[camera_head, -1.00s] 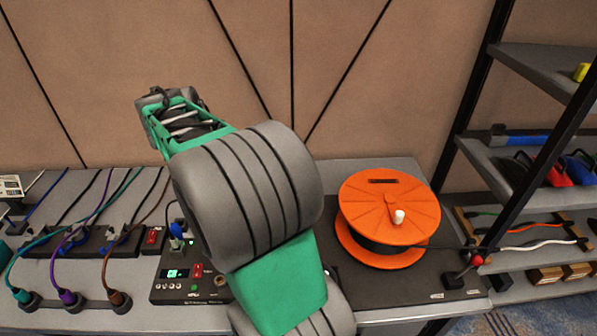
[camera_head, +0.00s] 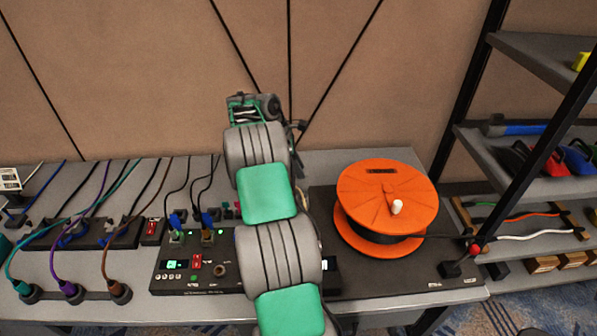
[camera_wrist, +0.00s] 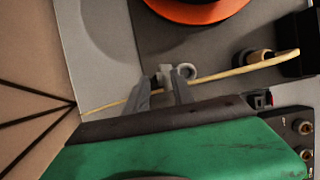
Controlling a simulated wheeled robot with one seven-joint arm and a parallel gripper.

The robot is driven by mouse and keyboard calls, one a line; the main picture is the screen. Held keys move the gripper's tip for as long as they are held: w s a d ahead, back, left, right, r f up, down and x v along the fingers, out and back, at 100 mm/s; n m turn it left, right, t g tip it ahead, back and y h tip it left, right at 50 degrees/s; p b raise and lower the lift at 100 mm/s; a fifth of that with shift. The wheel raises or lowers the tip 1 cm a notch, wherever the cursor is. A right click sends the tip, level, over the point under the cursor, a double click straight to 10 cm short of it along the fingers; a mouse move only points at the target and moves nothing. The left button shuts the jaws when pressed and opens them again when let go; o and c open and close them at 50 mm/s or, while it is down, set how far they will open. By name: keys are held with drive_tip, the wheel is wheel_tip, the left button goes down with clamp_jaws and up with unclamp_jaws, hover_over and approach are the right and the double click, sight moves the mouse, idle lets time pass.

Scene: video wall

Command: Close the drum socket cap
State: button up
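The orange cable drum (camera_head: 388,195) stands on a dark base right of my arm, its white knob (camera_head: 397,207) on top. Its lower edge also shows in the wrist view (camera_wrist: 198,10). I cannot clearly make out the drum socket cap. In the wrist view my gripper (camera_wrist: 163,82) has its two fingers apart. A small pale grey piece with a ring (camera_wrist: 186,71) shows at the fingertips; I cannot tell whether they touch it. A brownish round fitting (camera_wrist: 258,57) sits to the right beside a black block. My arm hides the gripper in the head view.
A black control panel (camera_head: 205,270) with plugs and switches lies left of my arm. A yellowish cable (camera_wrist: 235,70) crosses behind the fingertips. A shelf rack (camera_head: 520,160) stands at the right, and the wall (camera_head: 120,80) is behind the table.

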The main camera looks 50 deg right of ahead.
drive_tip(key=shift+f, duration=0.1)
clamp_jaws()
idle(0.6)
